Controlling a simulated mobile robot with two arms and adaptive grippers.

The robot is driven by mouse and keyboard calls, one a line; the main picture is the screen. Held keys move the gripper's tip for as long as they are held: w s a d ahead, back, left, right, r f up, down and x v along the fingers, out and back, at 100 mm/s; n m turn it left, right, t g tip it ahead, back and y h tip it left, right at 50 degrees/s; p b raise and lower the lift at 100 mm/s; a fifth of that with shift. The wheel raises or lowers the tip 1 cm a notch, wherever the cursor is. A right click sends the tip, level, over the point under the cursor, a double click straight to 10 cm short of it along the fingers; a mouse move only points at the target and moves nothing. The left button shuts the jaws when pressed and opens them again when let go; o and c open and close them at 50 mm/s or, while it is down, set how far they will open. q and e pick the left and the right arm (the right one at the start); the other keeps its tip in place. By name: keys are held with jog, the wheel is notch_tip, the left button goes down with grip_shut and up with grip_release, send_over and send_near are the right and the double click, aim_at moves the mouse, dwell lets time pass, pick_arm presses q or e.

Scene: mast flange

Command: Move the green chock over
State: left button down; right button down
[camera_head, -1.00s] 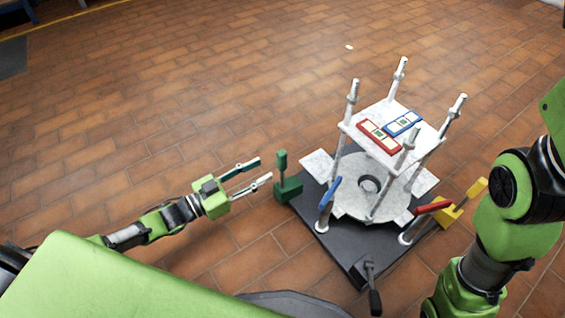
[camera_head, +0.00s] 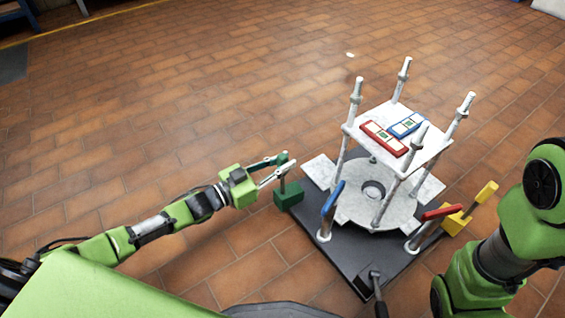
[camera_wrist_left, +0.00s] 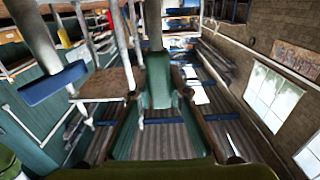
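The green chock (camera_head: 289,196), a block with an upright post, sits at the left corner of the dark base plate. My left gripper (camera_head: 287,162) is open at the post, with its fingers reaching to either side of it. In the left wrist view the green post (camera_wrist_left: 158,82) stands between the two open fingers, with no clear grip on it. The fingers partly hide the post in the head view. My right arm shows at the right edge, but its gripper is out of view.
The dark base plate (camera_head: 351,262) carries a white flange (camera_head: 347,205) and white posts under a raised plate with red (camera_head: 384,138) and blue (camera_head: 406,125) framed pieces. Blue (camera_head: 332,198) and red (camera_head: 442,212) handles stand nearby. A yellow chock (camera_head: 455,223) is at the right. Floor to the left is clear.

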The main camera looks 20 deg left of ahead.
pick_arm(q)
jog(key=x, duration=0.5)
jog(key=shift+w+d, duration=0.15)
jog(key=shift+w, duration=0.15)
jog(key=c, duration=2.1)
grip_release()
jog(key=shift+o, duration=1.1)
jog(key=shift+w+d, duration=0.1)
jog(key=shift+d, duration=0.1)
jog(key=v, duration=1.2)
